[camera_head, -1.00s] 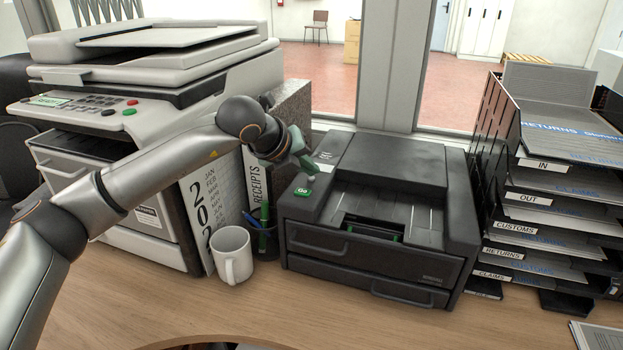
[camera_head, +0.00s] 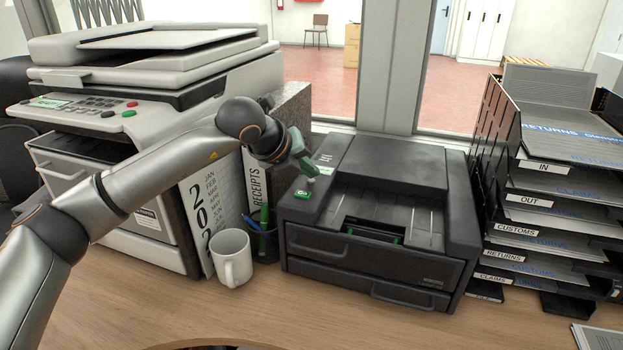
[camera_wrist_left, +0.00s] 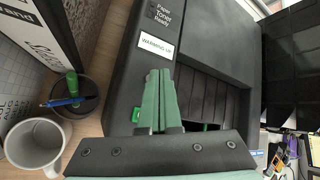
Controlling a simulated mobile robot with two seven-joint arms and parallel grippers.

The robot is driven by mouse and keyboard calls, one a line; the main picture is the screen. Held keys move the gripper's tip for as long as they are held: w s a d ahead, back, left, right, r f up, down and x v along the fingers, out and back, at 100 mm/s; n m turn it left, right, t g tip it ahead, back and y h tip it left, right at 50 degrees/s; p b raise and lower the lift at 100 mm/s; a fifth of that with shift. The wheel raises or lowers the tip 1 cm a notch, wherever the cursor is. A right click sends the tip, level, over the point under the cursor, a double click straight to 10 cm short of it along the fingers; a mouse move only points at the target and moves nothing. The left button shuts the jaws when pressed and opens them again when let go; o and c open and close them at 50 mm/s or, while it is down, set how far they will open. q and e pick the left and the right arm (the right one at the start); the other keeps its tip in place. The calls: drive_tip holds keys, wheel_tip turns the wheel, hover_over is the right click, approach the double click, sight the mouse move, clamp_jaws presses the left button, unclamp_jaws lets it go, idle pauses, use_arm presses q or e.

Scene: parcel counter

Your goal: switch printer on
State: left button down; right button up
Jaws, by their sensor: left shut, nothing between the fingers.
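The black printer (camera_head: 392,165) stands on the counter in the middle of the head view. A green button (camera_head: 303,194) sits on its left top strip; it also shows in the wrist view (camera_wrist_left: 136,115). Behind the button is a small display (camera_head: 323,159), which reads "WARMING UP" in the wrist view (camera_wrist_left: 157,45). My left gripper (camera_head: 312,173) is shut and empty, its green fingertips low over the strip between the button and the display. I cannot tell whether they touch the printer. My right gripper is not in view.
A large grey copier (camera_head: 150,75) stands at the left behind my left arm. A white mug (camera_head: 231,258) and a pen cup (camera_head: 263,242) stand left of the printer. A filing rack (camera_head: 500,120) stands close on its right. The counter front (camera_head: 330,310) is clear.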

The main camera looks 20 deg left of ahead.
sight(309, 185)
use_arm(q)
drive_tip(key=shift+r, duration=0.4)
wheel_tip(309, 185, up, 6)
drive_tip(key=p, duration=0.3)
idle(0.3)
